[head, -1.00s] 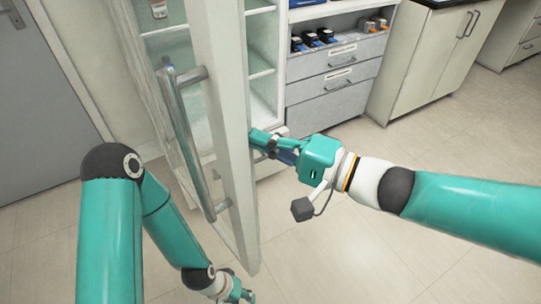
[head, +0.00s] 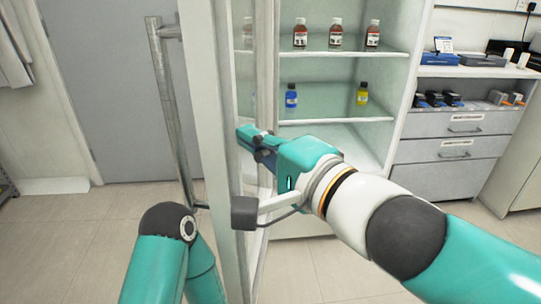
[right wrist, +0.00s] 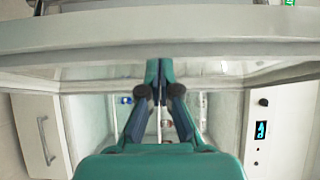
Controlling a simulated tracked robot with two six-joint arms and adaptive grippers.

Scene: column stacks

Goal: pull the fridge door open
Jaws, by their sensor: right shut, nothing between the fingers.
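The fridge door (head: 215,130) stands open and shows nearly edge-on in the head view. Its long metal handle (head: 170,110) is on the left face. My right gripper (head: 246,136) is on the door's inner side, shut and empty, its fingertips at or very near the inner face; contact is hard to tell. In the right wrist view the closed fingertips (right wrist: 158,72) point at the pale door panel (right wrist: 200,35) across the top. The fridge's inside (head: 330,125) is visible to the right of the door. Only part of my left arm shows; its gripper is out of view.
Brown bottles (head: 335,35) stand on an upper shelf; a blue bottle (head: 291,96) and a yellow bottle (head: 362,94) stand below. A drawer unit (head: 455,135) is to the right of the fridge. A grey room door (head: 115,90) is behind at left. Floor is clear at left.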

